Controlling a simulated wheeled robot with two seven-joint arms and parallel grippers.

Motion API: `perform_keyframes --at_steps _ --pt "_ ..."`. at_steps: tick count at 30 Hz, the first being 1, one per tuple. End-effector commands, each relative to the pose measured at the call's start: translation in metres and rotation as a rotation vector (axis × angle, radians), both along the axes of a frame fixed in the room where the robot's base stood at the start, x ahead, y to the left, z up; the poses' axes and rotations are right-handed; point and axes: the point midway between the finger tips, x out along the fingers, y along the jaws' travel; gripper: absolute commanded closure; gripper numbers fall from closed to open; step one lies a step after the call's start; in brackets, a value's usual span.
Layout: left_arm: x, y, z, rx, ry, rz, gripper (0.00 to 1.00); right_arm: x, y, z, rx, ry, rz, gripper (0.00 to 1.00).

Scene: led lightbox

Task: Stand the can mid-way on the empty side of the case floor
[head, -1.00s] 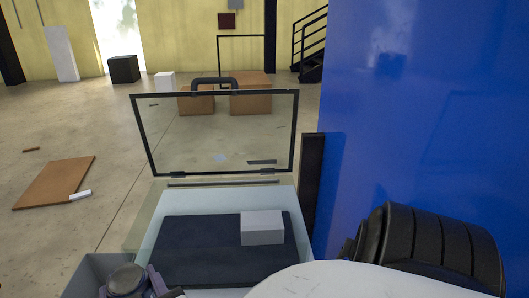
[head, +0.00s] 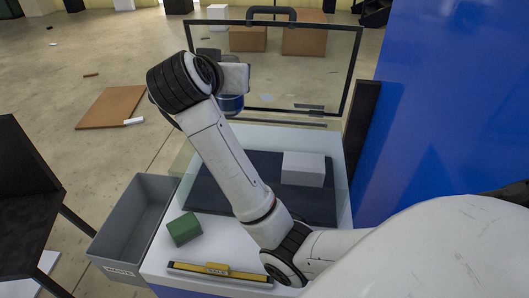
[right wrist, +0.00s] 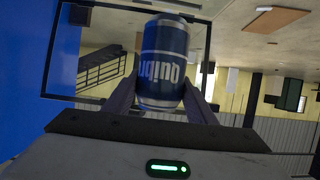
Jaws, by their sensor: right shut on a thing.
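My right gripper (right wrist: 163,98) is shut on the blue can (right wrist: 165,62), which has a silver rim and white lettering. In the head view the can (head: 230,104) shows partly below my wrist, in front of the raised clear lid, above the case's back-left part. It looks roughly upright and held in the air. The open case has clear walls and a dark floor (head: 206,193). A white box (head: 303,169) stands on the right side of that floor; the left side is bare, partly hidden by my arm. My left gripper is out of view.
The clear lid (head: 310,70) with its black frame stands open at the back. A grey bin (head: 130,225) is left of the white table, a green block (head: 184,229) and yellow level (head: 220,271) lie in front of the case. A blue panel (head: 440,100) bounds the right.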

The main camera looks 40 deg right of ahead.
Motion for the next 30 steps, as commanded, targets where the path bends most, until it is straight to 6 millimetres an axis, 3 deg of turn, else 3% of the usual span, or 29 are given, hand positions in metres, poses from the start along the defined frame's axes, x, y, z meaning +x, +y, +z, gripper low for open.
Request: perform_keyframes --at_steps 2,6,15,24,30 --pt "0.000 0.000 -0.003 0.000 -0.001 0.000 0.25 0.013 -0.013 -0.001 0.004 0.003 -0.019 0.82" --pt "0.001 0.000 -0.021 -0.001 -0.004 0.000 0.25 0.020 -0.021 -0.042 0.000 0.008 -0.027 0.82" --pt "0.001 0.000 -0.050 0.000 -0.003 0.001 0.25 0.021 -0.023 -0.107 0.001 0.004 -0.026 0.82" --pt "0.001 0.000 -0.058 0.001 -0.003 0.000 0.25 0.021 -0.023 -0.158 0.001 0.005 -0.024 0.82" --pt "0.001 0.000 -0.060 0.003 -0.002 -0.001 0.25 0.021 -0.022 -0.179 0.000 0.001 -0.025 0.82"
